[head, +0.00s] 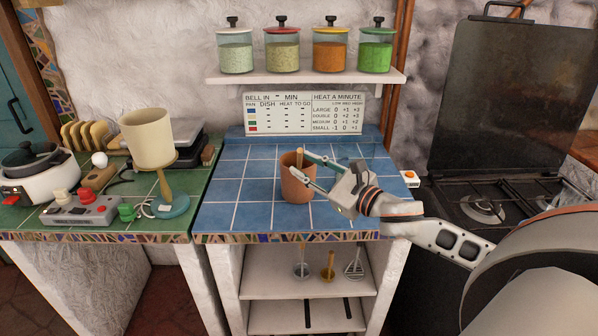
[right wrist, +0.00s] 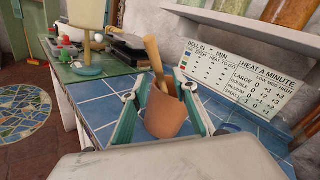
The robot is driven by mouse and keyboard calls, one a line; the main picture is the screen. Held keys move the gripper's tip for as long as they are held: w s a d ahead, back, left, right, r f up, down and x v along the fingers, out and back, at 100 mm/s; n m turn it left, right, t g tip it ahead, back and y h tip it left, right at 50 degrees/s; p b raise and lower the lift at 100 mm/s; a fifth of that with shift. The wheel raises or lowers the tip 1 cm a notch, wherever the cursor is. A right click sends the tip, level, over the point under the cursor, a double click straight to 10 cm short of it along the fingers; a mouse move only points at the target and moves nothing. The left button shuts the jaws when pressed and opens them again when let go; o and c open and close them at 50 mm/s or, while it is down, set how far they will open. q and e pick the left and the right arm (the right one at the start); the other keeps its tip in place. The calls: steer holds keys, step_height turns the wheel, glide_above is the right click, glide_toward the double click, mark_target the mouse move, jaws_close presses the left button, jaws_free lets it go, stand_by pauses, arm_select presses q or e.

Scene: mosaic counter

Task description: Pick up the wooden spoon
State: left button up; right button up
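A wooden spoon (head: 299,157) stands in a terracotta pot (head: 297,185) on the blue-tiled counter (head: 235,215). In the right wrist view the spoon's handle (right wrist: 153,55) rises out of the pot (right wrist: 165,115) and leans to the left. My right gripper (head: 310,170) comes in from the right at the pot's rim. In the right wrist view its two fingers (right wrist: 161,103) are spread apart, with the pot and the spoon showing between them. The spoon's lower part is hidden inside the pot. My left gripper is not in view.
A shelf (head: 300,77) with several jars hangs above a sign (head: 305,113). A stove (head: 490,205) is at right. Blue tiles left of the pot are clear.

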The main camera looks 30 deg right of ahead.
steer(key=shift+w+a, duration=0.15)
steer(key=shift+w, duration=0.55)
steer(key=shift+w+a, duration=0.1)
steer(key=shift+w, duration=0.55)
steer(key=shift+c, duration=0.3)
jaws_close()
steer(key=shift+r, duration=0.15)
